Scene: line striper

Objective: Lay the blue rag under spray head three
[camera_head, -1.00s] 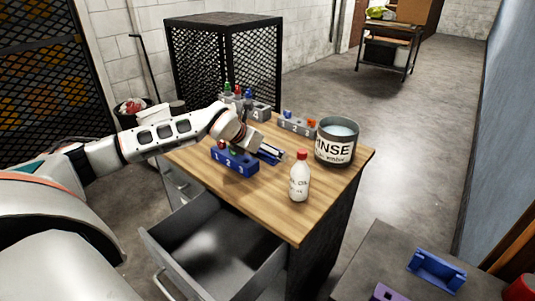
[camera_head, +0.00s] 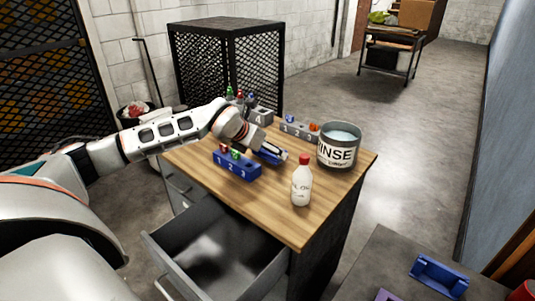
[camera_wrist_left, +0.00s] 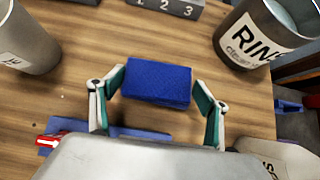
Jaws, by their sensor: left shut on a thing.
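A folded blue rag (camera_wrist_left: 157,82) lies between the two fingers of my left gripper (camera_wrist_left: 158,84) in the left wrist view, and the gripper is shut on it. In the head view my left gripper (camera_head: 272,152) is over the wooden tabletop, just behind and right of a blue block (camera_head: 237,166) numbered 1, 2, 3. Red and green tops show in that block. A grey block (camera_head: 299,131) also numbered 1, 2, 3 stands farther back. I cannot tell which numbers mark the spray heads. My right gripper is in neither view.
A RINSE bucket (camera_head: 338,148) stands at the tabletop's right. A white bottle with a red cap (camera_head: 301,184) stands near the front edge. The drawer (camera_head: 215,250) hangs open below. Bare wood lies between block and bottle.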

